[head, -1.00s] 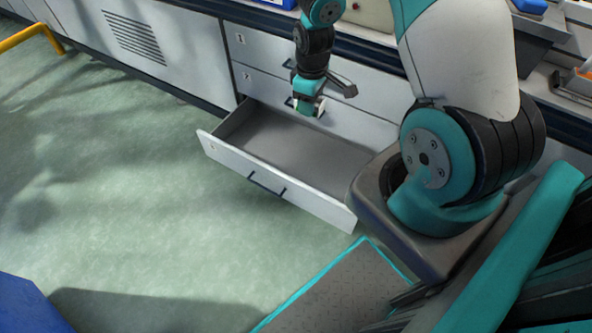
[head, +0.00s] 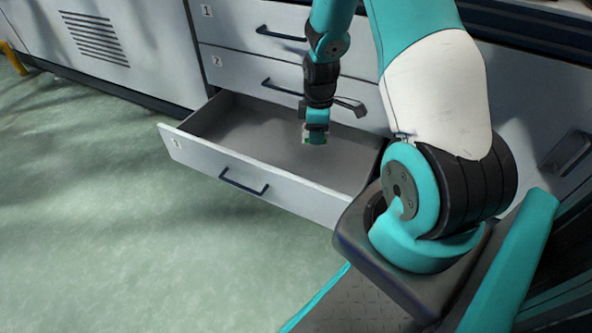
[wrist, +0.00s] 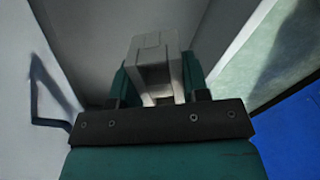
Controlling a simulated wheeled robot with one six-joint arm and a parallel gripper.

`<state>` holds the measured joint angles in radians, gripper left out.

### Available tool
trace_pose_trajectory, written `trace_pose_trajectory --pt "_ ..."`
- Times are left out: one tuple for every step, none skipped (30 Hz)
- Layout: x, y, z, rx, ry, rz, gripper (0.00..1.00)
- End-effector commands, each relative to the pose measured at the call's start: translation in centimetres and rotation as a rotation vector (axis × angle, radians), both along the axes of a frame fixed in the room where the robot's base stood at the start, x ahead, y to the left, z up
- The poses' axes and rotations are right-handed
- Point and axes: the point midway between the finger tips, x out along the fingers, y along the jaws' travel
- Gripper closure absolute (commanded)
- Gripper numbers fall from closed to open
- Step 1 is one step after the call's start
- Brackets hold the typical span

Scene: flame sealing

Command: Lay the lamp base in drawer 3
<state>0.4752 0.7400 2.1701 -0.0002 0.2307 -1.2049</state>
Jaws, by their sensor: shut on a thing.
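Drawer 3 (head: 250,176) is pulled open from the cabinet, and its grey floor looks bare in the head view. My gripper (head: 316,138) points down over the rear middle of the open drawer. In the wrist view my gripper (wrist: 160,88) is shut on a light grey, box-shaped piece, the lamp base (wrist: 152,55), which sits between the two teal fingers. In the head view the lamp base is mostly hidden by the fingers. I cannot tell how far it is above the drawer floor.
Closed drawer 1 (head: 228,22) and drawer 2 (head: 235,71) are above the open one, with dark bar handles. Green floor (head: 90,230) lies clear in front and to the left. A vented cabinet panel (head: 110,50) is at the left. A blue thing (wrist: 292,135) shows at right in the wrist view.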

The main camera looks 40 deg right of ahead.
Motion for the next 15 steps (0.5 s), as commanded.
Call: trace_pose_trajectory --pt "-0.1 0.1 -2.1 0.002 0.004 0.000 0.86" --pt "-0.1 0.1 -3.0 0.002 0.003 0.000 0.86" --pt "-0.1 0.1 -4.3 0.002 0.005 0.000 0.86" --pt "-0.1 0.1 -5.1 0.002 0.005 -0.001 0.86" --pt "-0.1 0.1 -6.0 0.002 0.003 -0.001 0.86" --pt "-0.1 0.1 -7.2 0.002 0.005 -0.001 0.86" --pt "-0.1 0.1 -8.0 0.002 0.003 -0.001 0.86" --pt "-0.1 0.1 -8.9 0.002 0.003 -0.001 0.86" --pt "-0.1 0.1 -9.9 0.002 0.003 -0.001 0.86" --pt "-0.1 0.1 -10.6 0.002 0.003 -0.001 0.86" --pt "-0.1 0.1 -11.3 0.002 0.003 -0.001 0.86" --pt "-0.1 0.1 -12.1 0.001 0.002 -0.001 0.86" --pt "0.0 0.1 -12.6 0.001 0.002 -0.001 0.86" --pt "-0.1 0.1 -13.0 0.001 0.002 -0.001 0.86" --pt "0.0 0.1 -13.4 0.001 0.002 -0.001 0.86"
